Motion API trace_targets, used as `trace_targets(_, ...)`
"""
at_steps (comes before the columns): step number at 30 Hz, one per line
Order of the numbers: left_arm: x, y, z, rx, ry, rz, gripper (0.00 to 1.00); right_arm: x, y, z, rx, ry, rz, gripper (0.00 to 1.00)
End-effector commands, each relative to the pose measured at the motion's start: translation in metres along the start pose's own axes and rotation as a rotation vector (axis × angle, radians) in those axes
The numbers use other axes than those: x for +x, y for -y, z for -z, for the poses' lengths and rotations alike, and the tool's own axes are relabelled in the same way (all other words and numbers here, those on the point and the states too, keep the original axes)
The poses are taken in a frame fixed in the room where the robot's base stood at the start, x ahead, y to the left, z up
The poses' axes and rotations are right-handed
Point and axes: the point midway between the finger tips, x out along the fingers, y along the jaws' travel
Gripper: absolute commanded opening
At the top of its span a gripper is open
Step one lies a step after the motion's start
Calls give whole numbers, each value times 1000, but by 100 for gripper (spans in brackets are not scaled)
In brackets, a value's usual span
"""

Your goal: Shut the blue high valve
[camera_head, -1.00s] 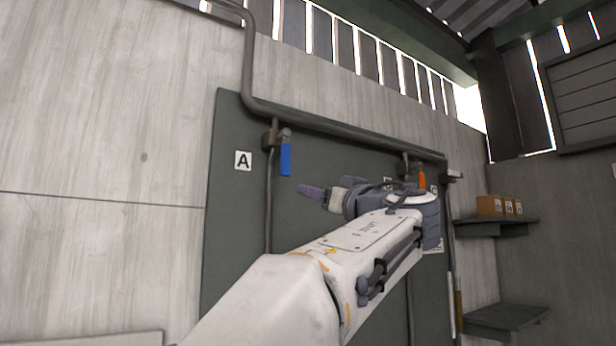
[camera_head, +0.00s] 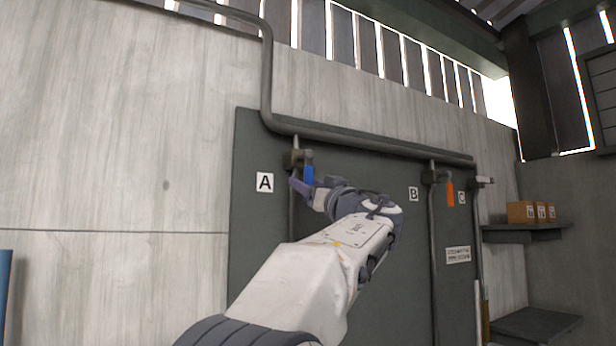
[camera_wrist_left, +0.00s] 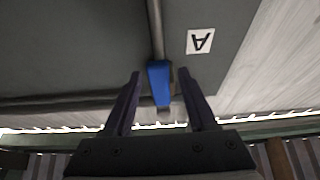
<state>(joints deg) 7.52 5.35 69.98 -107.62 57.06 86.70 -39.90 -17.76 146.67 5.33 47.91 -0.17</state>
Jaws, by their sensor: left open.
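The blue valve handle (camera_head: 309,170) hangs down from its valve on the pipe beside the "A" label, high on the dark panel. My left gripper (camera_head: 306,190) is raised to it, and its fingers hide the lower part of the handle in the head view. In the left wrist view, which is upside down, the blue handle (camera_wrist_left: 159,82) lies between the two open fingers of the left gripper (camera_wrist_left: 163,75). I cannot tell whether either finger touches it. My right gripper is not in view.
An orange valve handle (camera_head: 449,194) hangs further right, between the "B" label (camera_head: 413,194) and the "C" label (camera_head: 462,198). A horizontal pipe (camera_head: 370,144) runs above the valves. Shelves with small boxes (camera_head: 530,212) stand at the right.

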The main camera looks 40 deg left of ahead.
Motion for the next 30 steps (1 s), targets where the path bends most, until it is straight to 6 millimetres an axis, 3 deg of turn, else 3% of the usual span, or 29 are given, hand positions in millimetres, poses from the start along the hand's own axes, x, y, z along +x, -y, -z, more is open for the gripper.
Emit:
trace_targets(7, 1, 0, -1, 0, 0, 0, 57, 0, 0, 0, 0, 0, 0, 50)
trace_targets(8, 1, 0, -1, 0, 0, 0, 54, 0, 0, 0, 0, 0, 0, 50)
trace_targets(12, 0, 0, 0, 0, 0, 0, 0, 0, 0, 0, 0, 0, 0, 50)
trace_targets(30, 0, 0, 0, 0, 0, 0, 0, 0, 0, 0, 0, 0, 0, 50)
